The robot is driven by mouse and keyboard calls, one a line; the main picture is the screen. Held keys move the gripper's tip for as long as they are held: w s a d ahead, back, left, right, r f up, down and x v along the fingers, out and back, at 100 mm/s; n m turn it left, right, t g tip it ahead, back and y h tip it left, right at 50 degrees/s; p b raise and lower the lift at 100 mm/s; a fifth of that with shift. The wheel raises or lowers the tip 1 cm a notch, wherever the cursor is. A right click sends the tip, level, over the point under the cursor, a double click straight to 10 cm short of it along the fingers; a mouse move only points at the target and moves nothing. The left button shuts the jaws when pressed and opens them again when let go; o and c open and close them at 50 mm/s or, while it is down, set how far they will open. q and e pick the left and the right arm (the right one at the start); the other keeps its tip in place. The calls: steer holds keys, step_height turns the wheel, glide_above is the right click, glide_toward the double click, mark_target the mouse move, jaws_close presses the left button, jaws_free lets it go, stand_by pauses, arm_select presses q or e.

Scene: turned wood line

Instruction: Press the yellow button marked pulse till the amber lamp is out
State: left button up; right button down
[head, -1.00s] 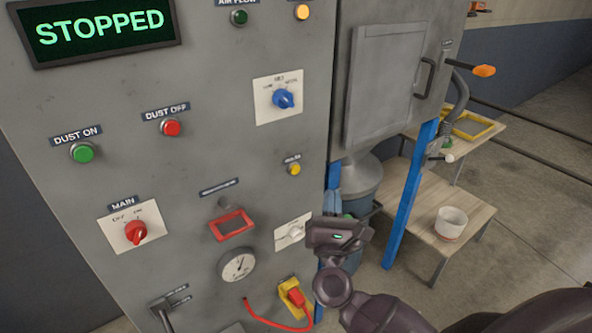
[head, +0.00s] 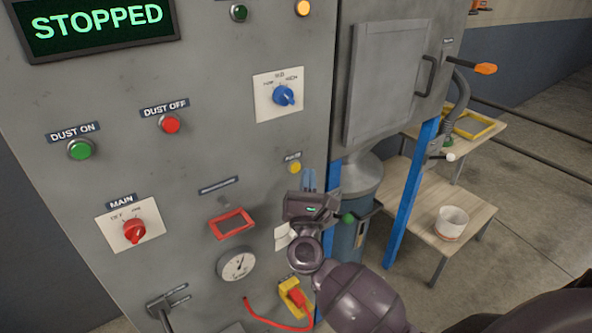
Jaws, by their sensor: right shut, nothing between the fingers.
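The yellow button (head: 294,168), with a small label above it, sits on the grey panel in the head view. The amber lamp (head: 302,8) at the top edge glows yellow-orange. My right gripper (head: 309,172) is shut and empty, its fingers pointing up. Its fingertips show just right of the yellow button, which is in clear view. A gap shows between them in the picture; how far the tips are from the panel is hard to tell. My left gripper is not in view.
Nearby on the panel are a blue knob (head: 284,95), a red dust-off button (head: 171,124), a green dust-on button (head: 80,149), a red main switch (head: 134,231) and a gauge (head: 237,264). The display (head: 98,24) reads STOPPED. A wooden bench (head: 400,205) stands right.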

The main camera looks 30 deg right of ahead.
steer(key=shift+w, duration=0.35)
stand_by(0.9)
stand_by(0.8)
steer(key=shift+w, duration=0.2)
steer(key=shift+w+a+b, duration=0.1)
steer(key=shift+w+b, duration=0.15)
steer(key=shift+b, duration=0.1)
